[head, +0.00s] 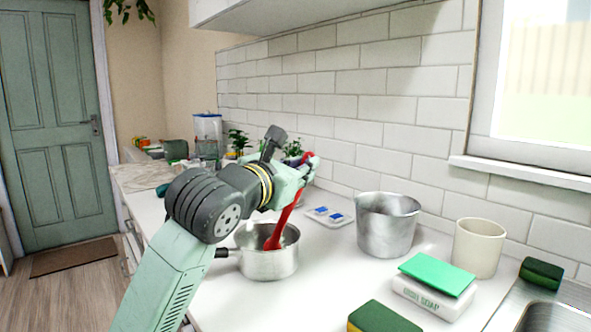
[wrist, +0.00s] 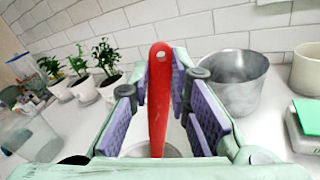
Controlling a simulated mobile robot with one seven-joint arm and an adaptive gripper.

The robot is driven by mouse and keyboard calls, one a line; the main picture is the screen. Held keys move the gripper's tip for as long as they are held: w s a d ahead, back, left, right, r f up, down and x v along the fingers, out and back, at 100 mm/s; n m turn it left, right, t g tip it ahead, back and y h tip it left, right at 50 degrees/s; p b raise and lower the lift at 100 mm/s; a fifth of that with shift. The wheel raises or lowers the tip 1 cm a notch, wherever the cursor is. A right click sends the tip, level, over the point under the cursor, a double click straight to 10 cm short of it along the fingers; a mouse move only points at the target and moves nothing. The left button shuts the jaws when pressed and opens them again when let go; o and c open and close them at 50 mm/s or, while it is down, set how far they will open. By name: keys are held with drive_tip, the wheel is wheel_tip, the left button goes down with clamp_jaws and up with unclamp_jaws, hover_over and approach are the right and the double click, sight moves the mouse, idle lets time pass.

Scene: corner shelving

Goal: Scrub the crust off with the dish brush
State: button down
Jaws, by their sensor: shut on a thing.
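My gripper (head: 303,166) is shut on the red dish brush (head: 285,216), holding it by the upper handle. The handle (wrist: 159,95) stands between the purple finger pads (wrist: 160,110) in the wrist view. The brush slants down to the left, and its lower end is inside the small metal saucepan (head: 268,265) on the white counter. The brush's bristles are hidden, and I cannot tell whether they touch the pan's bottom. The saucepan's dark handle points left, partly behind my arm. No crust can be made out inside the pan from here.
A blue-and-white packet (head: 328,216) lies behind. Potted plants (wrist: 106,65) stand along the tiled wall.

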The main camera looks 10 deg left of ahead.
drive_tip(key=shift+w+d, duration=0.65)
drive_tip(key=shift+w, duration=0.3)
drive_tip(key=s+a+b, duration=0.2)
drive_tip(key=s+a, duration=0.3)
drive_tip(key=shift+s+b, duration=0.3)
drive_tip(key=shift+b, duration=0.1)
drive_tip(key=shift+w, duration=0.1)
drive_tip(key=shift+w+d+b, duration=0.8)
drive_tip(key=shift+w+d, duration=1.9)
drive_tip(key=shift+w, duration=0.2)
drive_tip(key=a+b+v, duration=0.1)
drive_tip(key=b+v, duration=0.2)
drive_tip(key=v, duration=0.4)
drive_tip(key=shift+w+f+b, duration=0.2)
drive_tip(key=shift+b, duration=0.1)
